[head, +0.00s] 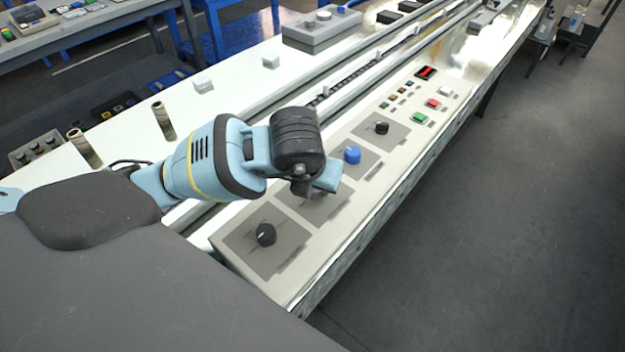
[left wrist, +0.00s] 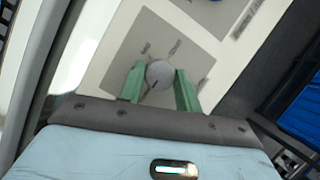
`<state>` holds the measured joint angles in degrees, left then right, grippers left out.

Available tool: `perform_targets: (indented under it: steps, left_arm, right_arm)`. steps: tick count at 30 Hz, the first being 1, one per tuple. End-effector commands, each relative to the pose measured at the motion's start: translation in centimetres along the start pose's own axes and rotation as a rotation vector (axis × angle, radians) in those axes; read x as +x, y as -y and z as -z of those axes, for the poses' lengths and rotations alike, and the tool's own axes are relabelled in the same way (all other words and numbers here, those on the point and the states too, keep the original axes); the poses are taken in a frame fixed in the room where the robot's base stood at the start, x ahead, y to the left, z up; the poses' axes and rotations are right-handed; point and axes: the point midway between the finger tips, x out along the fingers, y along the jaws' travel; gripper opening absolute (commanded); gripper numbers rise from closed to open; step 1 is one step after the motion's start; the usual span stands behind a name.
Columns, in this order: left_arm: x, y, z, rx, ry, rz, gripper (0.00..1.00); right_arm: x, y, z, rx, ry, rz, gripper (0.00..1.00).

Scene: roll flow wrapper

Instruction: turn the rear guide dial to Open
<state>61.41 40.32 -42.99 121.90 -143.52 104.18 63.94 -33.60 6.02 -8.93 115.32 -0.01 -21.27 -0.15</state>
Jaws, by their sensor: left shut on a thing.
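A light grey dial (left wrist: 159,75) with a dark pointer mark sits on a grey plate in the left wrist view. Its pointer faces the lower left in that view, and the printed words around it are too blurred to read surely. My left gripper (left wrist: 158,86) has its green fingers on both sides of this dial and is shut on it. In the head view my left gripper (head: 308,192) is over the second plate from the near end and hides the dial. My right gripper is not in view.
A black dial (head: 265,234) is on the nearest plate. A blue dial (head: 352,154) and another black dial (head: 381,128) stand farther along. Green (head: 419,118) and red (head: 433,103) buttons lie beyond. A guide rail runs behind the panel. The floor at right is clear.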

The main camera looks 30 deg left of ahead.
Motion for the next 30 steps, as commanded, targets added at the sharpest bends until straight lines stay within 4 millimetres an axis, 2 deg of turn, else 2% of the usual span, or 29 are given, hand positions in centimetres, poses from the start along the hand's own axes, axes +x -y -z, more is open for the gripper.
perform_targets:
  steps: [19,20,24,30]
  left_arm:
    - [0.04,0.02,0.00,-0.044,-0.001,-0.018,0.11]
    - [0.04,0.02,0.00,-0.044,-0.001,-0.018,0.38]
    - [0.04,0.02,0.00,-0.043,-0.001,-0.018,0.55]
    - [0.03,0.01,0.00,-0.043,-0.001,-0.018,0.55]
  right_arm:
    - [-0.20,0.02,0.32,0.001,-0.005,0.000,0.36]
    - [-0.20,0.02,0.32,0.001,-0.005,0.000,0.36]
    - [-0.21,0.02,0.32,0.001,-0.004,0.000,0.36]
    - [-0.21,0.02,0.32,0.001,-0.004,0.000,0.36]
